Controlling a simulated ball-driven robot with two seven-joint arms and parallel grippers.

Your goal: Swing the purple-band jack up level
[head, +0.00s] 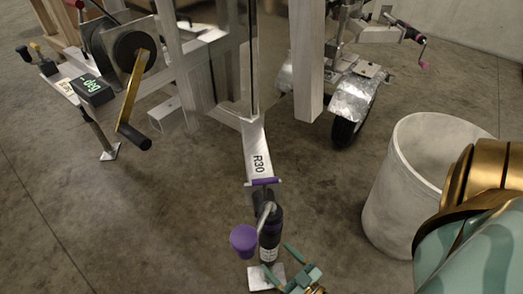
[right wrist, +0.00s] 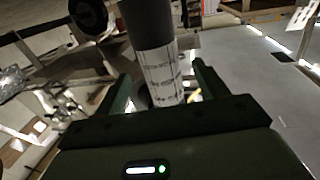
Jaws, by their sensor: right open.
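The purple-band jack has a dark tube (head: 270,222) with a purple band (head: 263,181) at its top, where it meets the aluminium beam marked R30 (head: 257,150). My right gripper (head: 281,264) is open beside the lower tube. In the right wrist view the jack's tube (right wrist: 148,25) and its white label (right wrist: 163,78) show between the open fingers (right wrist: 163,88); contact cannot be told. My left gripper is not in view.
A pale round bin (head: 385,205) stands close to my right arm. A trailer wheel with a metal fender (head: 352,100) and a square post (head: 308,70) are behind. A winch with a yellow crank (head: 133,88) is at upper left. Floor left of the jack is clear.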

